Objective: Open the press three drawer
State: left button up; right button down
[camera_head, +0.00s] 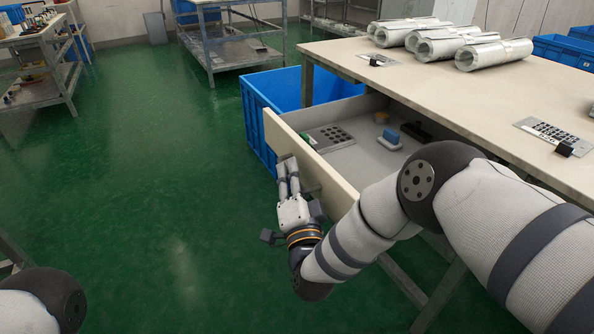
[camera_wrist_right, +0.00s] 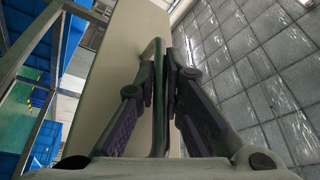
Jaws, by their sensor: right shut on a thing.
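The drawer (camera_head: 312,165) under the long table stands pulled out, with its cream front panel facing the open floor. Inside it lie a grey plate with dark round holes (camera_head: 330,137), a blue block-like thing (camera_head: 391,137) and a dark thing (camera_head: 415,131). My right gripper (camera_head: 288,168) is at the outer face of the front panel. In the right wrist view its fingers (camera_wrist_right: 163,95) are closed around a bar handle (camera_wrist_right: 157,60) on the drawer front (camera_wrist_right: 112,75). My right arm hides part of the drawer's near side. No drawer label is readable. My left gripper is out of view; only part of the left arm shows.
The table top (camera_head: 450,85) carries several silver rolls (camera_head: 494,53) and a keypad sheet (camera_head: 553,132). A blue crate (camera_head: 270,95) stands beside the drawer's far side. The green floor (camera_head: 150,170) to the left is clear. Metal benches stand further back.

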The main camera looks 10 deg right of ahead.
jog(key=c, duration=1.7)
grip_release()
jog(key=shift+s+f, duration=0.1)
jog(key=v, duration=0.7)
jog(key=shift+s+a, duration=0.1)
jog(key=shift+s, duration=0.15)
